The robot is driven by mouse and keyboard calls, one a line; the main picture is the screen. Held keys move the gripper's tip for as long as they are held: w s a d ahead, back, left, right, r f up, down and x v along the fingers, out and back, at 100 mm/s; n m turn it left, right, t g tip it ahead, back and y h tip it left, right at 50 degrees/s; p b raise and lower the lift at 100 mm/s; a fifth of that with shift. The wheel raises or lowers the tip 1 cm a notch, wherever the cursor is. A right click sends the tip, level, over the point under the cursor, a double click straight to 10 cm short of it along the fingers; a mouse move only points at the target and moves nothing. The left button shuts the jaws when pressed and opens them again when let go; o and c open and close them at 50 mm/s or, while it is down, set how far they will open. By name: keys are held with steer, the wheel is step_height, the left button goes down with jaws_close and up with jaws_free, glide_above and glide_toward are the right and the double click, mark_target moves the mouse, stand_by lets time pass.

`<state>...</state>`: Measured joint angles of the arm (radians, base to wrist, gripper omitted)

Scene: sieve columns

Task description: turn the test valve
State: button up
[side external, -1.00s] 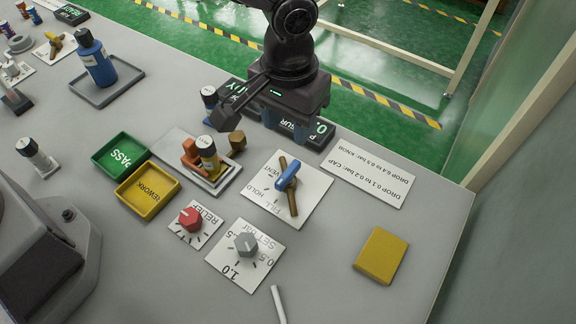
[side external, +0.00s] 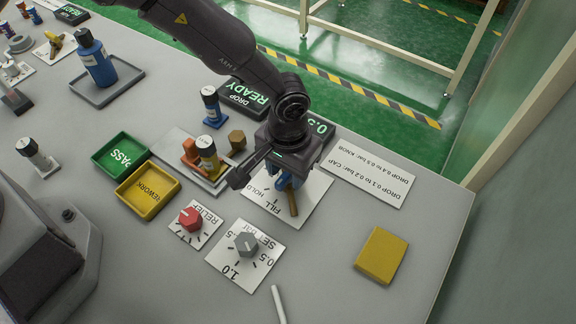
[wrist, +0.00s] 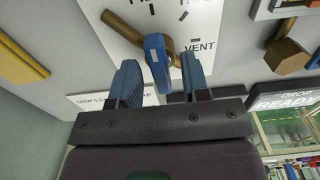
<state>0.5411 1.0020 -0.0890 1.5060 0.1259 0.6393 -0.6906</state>
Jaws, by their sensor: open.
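The test valve has a blue handle (wrist: 157,62) on a brass pipe (wrist: 125,30), mounted on a white plate (wrist: 200,20) marked FILL, HOLD and VENT. My gripper (wrist: 160,80) is open, with one blue finger on each side of the handle in the wrist view. The handle sits between the fingers with gaps showing. Whether a finger touches it I cannot tell. In the side view, my gripper (side external: 287,180) is over the valve plate (side external: 318,190) and hides most of the handle. The lower end of the brass pipe (side external: 293,203) shows below it.
Left of the valve, a column (side external: 207,155) stands in a fixture beside a brass hex piece (side external: 237,140). A red relief knob (side external: 191,218) and a grey set knob (side external: 246,244) are in front. A yellow block (side external: 381,256) lies at right, with bare table between.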

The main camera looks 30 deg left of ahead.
steer(key=shift+c, duration=0.4)
jaws_close()
steer(key=shift+m, duration=0.3)
steer(key=m, duration=0.3)
steer(key=shift+m, duration=2.6)
steer(key=shift+r, duration=0.1)
steer(key=shift+o, duration=0.4)
jaws_free()
